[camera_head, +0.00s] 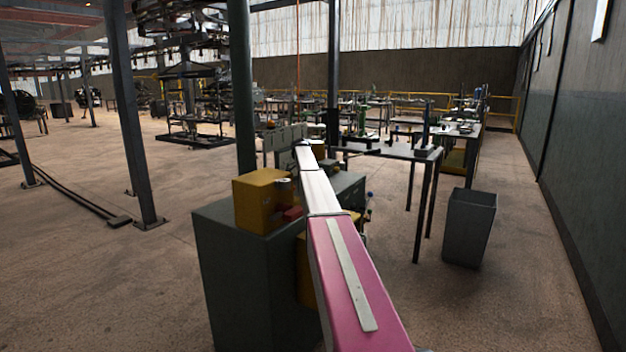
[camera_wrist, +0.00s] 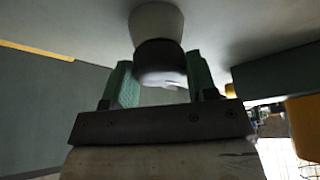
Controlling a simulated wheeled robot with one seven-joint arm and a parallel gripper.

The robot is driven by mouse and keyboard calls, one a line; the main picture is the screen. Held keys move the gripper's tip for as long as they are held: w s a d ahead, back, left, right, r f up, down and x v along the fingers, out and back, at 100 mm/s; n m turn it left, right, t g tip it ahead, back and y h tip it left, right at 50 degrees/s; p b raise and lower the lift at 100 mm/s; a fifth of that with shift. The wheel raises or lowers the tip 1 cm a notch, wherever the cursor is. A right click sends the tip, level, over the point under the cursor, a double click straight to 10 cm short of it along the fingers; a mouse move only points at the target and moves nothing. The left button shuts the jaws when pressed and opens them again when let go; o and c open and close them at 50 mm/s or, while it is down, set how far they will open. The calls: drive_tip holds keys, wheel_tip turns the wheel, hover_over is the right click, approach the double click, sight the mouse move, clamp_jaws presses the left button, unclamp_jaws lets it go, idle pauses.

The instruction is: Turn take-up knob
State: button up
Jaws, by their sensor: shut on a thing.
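In the wrist view a knob, pale and tapered (camera_wrist: 156,24) with a dark rounded end, stands out from a grey surface at the top of the picture. My gripper (camera_wrist: 160,74) has one green finger on each side of the dark end and is shut on it. The near face of the knob is in shadow, so its turn angle cannot be read. In the head view my pink and white arm reaches to a dark green machine cabinet (camera_head: 235,285). There the knob and my fingers cannot be made out.
A yellow box (camera_head: 256,203) sits on the cabinet, left of my arm. A grey bin (camera_head: 469,228) and a workbench (camera_head: 400,150) stand to the right. A dark post (camera_head: 130,110) rises at the left. The floor at the left is mostly open.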

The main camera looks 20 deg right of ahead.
drive_tip(key=o, duration=0.9)
drive_tip(key=v, duration=1)
drive_tip(key=shift+r, duration=0.4)
drive_tip(key=shift+a, duration=0.15)
